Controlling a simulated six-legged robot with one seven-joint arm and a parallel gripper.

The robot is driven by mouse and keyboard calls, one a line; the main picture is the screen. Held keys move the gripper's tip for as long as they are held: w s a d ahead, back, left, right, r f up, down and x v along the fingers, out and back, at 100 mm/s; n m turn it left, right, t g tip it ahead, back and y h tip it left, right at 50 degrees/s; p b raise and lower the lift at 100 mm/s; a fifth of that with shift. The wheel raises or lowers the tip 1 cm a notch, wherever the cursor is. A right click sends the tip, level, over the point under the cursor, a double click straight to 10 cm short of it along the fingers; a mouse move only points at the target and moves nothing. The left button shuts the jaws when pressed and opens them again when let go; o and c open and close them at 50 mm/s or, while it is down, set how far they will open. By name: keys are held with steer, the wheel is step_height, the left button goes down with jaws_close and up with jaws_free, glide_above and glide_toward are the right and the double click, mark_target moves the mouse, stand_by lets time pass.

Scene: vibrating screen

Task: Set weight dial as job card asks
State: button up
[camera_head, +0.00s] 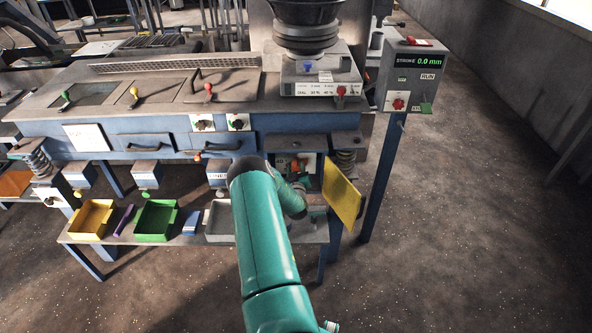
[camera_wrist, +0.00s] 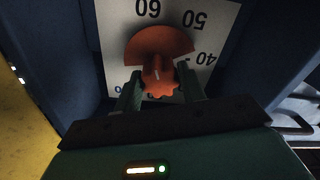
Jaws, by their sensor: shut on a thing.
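The orange weight dial (camera_wrist: 158,42) fills the middle of the wrist view, on a white scale plate (camera_wrist: 112,22) with numbers 60, 50 and 40 showing; other numbers are hidden. My gripper (camera_wrist: 160,88) is shut on the dial's lobed knob. In the head view the dial (camera_head: 296,164) shows small inside a recess under the machine's right end, with my gripper (camera_head: 302,180) in front of it. A white printed card (camera_head: 85,137) is on the blue front panel. A chart with small rows, one starting "DIAL", sits on the feeder base (camera_head: 318,89); its figures are hard to read.
A yellow door (camera_head: 342,194) stands open just right of my gripper. A control box (camera_head: 413,77) reads stroke 0.0 mm, with a RUN label. Yellow (camera_head: 93,219), green (camera_head: 155,220) and grey (camera_head: 220,222) trays stand on the lower shelf. The floor at right is clear.

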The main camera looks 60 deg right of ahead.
steer(key=o, duration=0.9)
steer(key=shift+o, duration=0.2)
steer(key=shift+a, duration=0.1)
steer(key=v, duration=1.3)
steer(key=shift+s+a, duration=0.2)
steer(key=shift+a, duration=0.1)
